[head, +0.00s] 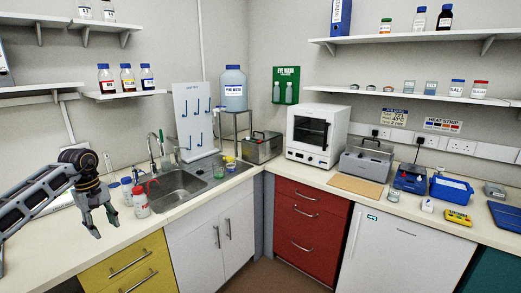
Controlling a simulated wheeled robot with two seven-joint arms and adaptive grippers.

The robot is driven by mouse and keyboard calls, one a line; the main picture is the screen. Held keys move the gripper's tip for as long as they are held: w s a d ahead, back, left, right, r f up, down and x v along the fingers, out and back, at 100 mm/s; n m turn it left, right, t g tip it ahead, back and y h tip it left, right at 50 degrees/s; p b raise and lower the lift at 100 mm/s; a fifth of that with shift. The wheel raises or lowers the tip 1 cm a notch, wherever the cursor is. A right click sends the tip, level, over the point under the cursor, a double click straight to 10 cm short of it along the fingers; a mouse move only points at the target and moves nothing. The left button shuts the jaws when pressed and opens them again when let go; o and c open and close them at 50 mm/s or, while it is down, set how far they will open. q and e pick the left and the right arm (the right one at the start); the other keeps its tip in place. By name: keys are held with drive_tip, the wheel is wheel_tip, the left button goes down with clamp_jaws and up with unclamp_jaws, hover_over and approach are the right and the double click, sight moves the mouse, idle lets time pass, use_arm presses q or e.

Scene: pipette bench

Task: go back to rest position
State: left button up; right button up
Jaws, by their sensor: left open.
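My left gripper (103,221) comes in from the left on its dark grey arm. It is open and empty, its fingers pointing down above the left counter, near the front edge. A white bottle with a red top and red lettering (140,203) stands just right of the gripper, apart from it. My right gripper is not in view.
A sink (180,186) lies right of the gripper, with small containers around it. The right counter holds a white oven (315,133), a grey bath (366,160), blue trays (451,189) and a yellow device (458,217). Wall shelves (118,94) carry bottles.

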use_arm(q)
drive_tip(key=w+d+f+n+t+h, duration=0.2)
drive_tip(key=w+d+f+n+h, duration=0.3)
drive_tip(key=d+f, duration=0.55)
drive_tip(key=w+d+f+n+t+h, duration=0.2)
drive_tip(key=d+f+n+h, duration=0.35)
drive_tip(key=d+f, duration=0.45)
wheel_tip(320, 180, down, 16)
drive_tip(key=s+d+r+n+t+y, duration=0.15)
drive_tip(key=n+t, duration=0.55)
drive_tip(key=n, duration=1.1)
drive_tip(key=s+a+f+n+g+y, duration=0.15)
drive_tip(key=s+f+n+y, duration=0.25)
drive_tip(key=s+f+n, duration=0.8)
drive_tip(key=s+a+f+n+g+y, duration=0.1)
drive_tip(key=s+a+f+n+y, duration=0.4)
drive_tip(key=s+f, duration=0.85)
drive_tip(key=s+d+f+n+g, duration=0.2)
drive_tip(key=s+f+n, duration=0.2)
drive_tip(key=s, duration=0.7)
drive_tip(key=s+d+f+n+g, duration=0.2)
drive_tip(key=s+f, duration=0.4)
drive_tip(key=s, duration=0.5)
drive_tip(key=s+d+f+n+g, duration=0.2)
drive_tip(key=s+f+n, duration=0.3)
drive_tip(key=s, duration=0.6)
drive_tip(key=shift+d+f+n+g+y, duration=0.3)
drive_tip(key=shift+n+g, duration=0.15)
drive_tip(key=shift+g, duration=0.3)
